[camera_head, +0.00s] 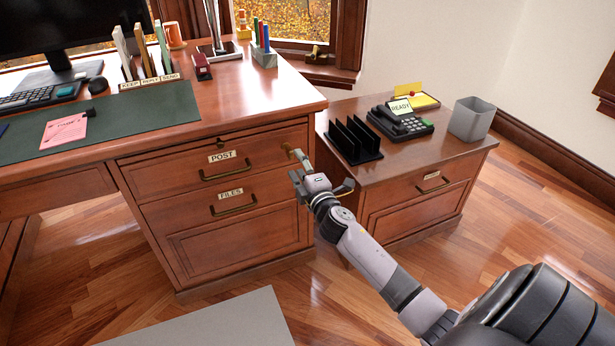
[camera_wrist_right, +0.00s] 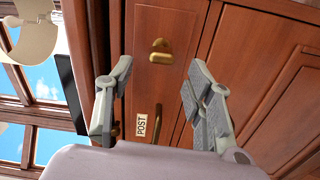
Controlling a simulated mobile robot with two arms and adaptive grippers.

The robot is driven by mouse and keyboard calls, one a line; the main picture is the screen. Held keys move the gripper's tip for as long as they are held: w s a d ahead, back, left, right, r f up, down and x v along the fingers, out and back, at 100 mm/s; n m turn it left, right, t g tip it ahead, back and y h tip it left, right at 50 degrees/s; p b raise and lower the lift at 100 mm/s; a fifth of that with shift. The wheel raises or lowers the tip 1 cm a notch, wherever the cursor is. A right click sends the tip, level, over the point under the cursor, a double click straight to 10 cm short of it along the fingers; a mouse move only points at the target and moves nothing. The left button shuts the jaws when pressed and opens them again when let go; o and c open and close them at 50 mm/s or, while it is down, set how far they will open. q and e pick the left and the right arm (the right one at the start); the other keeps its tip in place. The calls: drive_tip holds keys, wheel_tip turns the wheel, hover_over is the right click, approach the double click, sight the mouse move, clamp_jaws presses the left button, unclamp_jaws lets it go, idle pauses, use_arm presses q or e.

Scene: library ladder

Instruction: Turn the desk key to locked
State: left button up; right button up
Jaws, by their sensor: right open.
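A small brass key (camera_head: 288,148) sits at the right end of the desk's upper drawer front, the one labelled POST (camera_head: 222,156). It also shows in the right wrist view as a rounded brass piece (camera_wrist_right: 161,50) on the wood, beyond the fingertips. Whether it stands at locked or unlocked I cannot tell. My right gripper (camera_head: 312,172) is in front of the desk's right corner, close to the key. In the wrist view its two fingers (camera_wrist_right: 157,78) are spread with nothing between them, and the key lies ahead of the gap. My left gripper is not in view.
A low cabinet (camera_head: 440,160) stands right of the desk, bearing a black rack (camera_head: 354,140), a phone (camera_head: 400,122) and a grey bin (camera_head: 471,118). The lower drawer is labelled FILES (camera_head: 230,194). Both desk drawers have brass handles and are shut.

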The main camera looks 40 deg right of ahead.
drive_tip(key=v, duration=0.6)
drive_tip(key=shift+s, duration=0.3)
drive_tip(key=shift+r, duration=0.15)
drive_tip(key=shift+c, duration=0.3)
